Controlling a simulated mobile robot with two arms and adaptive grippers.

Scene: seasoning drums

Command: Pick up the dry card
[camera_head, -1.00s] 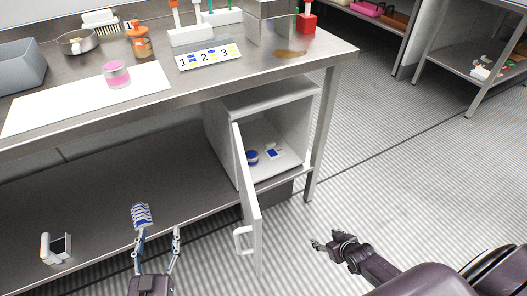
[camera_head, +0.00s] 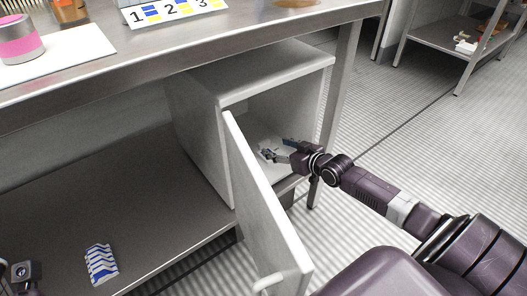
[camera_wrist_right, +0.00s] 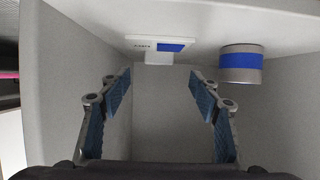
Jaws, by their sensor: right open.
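The dry card, as I take it, is the small white card with a blue patch (camera_wrist_right: 176,47). In the right wrist view it lies on the cabinet's inner surface, just beyond my right fingertips. In the head view my right gripper (camera_head: 275,148) reaches into the open cabinet from the right and largely covers that spot. In the right wrist view its two fingers (camera_wrist_right: 158,80) are spread with nothing between them. The card is apart from the fingers. My left gripper's fingers are not in view.
A blue-banded can (camera_wrist_right: 240,63) stands close beside the card. The cabinet door (camera_head: 268,205) hangs open. The side walls of the cabinet (camera_head: 200,135) are near the gripper. A blue-striped packet (camera_head: 100,263) lies on the lower shelf.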

